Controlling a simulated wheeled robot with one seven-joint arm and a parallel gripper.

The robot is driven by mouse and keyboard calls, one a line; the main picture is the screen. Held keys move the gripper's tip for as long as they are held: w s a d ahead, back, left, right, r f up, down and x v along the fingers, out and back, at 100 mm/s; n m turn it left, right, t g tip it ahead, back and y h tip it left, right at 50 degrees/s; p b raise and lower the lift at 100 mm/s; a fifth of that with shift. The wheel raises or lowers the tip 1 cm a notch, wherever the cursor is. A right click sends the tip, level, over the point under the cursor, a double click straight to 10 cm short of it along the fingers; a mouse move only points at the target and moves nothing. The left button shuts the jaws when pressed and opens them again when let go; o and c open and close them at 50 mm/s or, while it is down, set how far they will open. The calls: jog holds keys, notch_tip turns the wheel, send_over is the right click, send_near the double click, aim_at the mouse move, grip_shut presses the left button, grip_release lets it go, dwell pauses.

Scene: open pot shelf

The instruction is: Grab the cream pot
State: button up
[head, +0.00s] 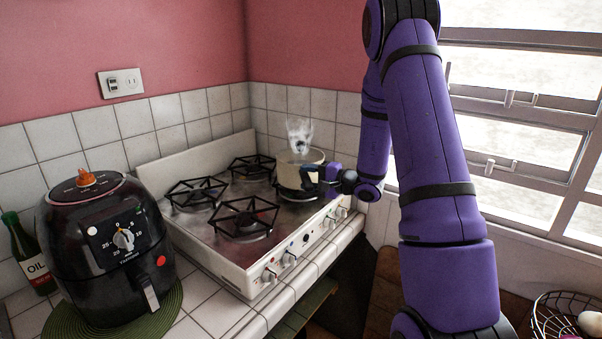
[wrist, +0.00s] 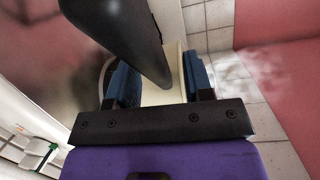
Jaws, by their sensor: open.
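In the wrist view my gripper (wrist: 160,82) is open, with one blue finger on each side. Part of the cream pot (wrist: 162,96) shows between the fingers. A dark, rounded bar (wrist: 122,38), which looks like the pot's handle, reaches in from the top and ends between them. I cannot tell whether either finger touches the pot or the bar.
The white stove (head: 222,262) has several black burner grates and front knobs. A black air fryer (head: 105,250) stands on a green mat (head: 60,322) at left, beside an oil bottle (head: 28,258). Tiled walls stand close behind the pot. A wire basket (head: 545,318) is at lower right.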

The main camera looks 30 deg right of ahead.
jog(key=shift+w+a, duration=0.3)
jog(key=shift+w, duration=0.25)
jog(key=shift+c, duration=0.2)
grip_shut()
jog(key=shift+r, duration=0.1)
dwell(0.8)
